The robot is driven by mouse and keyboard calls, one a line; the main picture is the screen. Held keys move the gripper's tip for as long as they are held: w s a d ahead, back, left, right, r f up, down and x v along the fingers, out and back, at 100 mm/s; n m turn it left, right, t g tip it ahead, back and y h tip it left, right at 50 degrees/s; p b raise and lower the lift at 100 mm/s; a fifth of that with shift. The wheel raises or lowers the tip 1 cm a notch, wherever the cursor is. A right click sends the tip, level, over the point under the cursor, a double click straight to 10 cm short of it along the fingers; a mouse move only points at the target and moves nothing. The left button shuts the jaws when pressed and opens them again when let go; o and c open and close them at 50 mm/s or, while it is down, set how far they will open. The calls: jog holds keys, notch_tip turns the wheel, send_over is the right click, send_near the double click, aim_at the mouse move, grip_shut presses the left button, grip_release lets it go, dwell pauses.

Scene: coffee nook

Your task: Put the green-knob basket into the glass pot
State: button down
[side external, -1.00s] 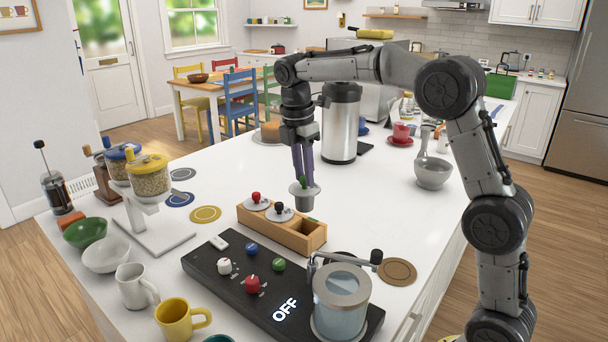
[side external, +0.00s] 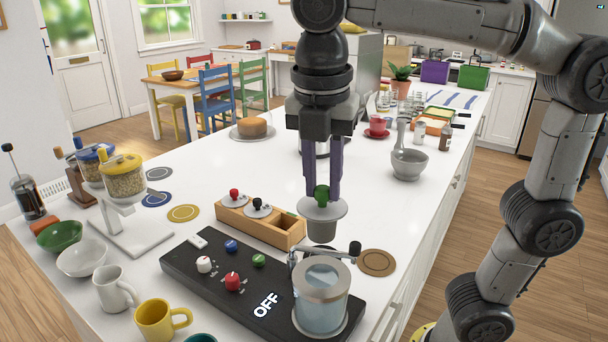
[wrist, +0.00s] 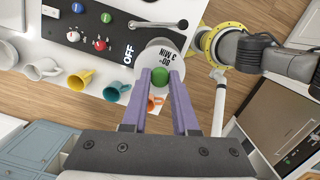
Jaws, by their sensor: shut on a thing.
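My gripper (side external: 322,190) is shut on the green knob of the basket (side external: 322,226), a grey cup with a wide pale rim. The basket hangs upright in the air, above and behind the glass pot in the side view. In the wrist view the basket (wrist: 160,50) shows its disc top with printed writing, and the green knob sits between the purple fingers. The glass pot (side external: 320,308) stands on the right end of the black control base, with a metal rim and pale bluish inside. The pot is hidden in the wrist view.
The black base (side external: 215,285) carries several coloured knobs and reads OFF. A wooden box (side external: 280,228) behind it holds red-knob and black-knob baskets, with an open slot at right. A brown coaster (side external: 376,262) lies right of the pot. A yellow mug (side external: 158,319) stands front left.

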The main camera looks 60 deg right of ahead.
aim_at(322, 243)
jog(key=shift+s+a+r+n, duration=0.3)
jog(key=shift+s+a, duration=0.2)
jog(key=shift+a, duration=0.05)
jog(key=shift+f, duration=3.2)
notch_tip(322, 243, down, 6)
dwell(3.0)
jog(key=c, duration=0.6)
grip_release()
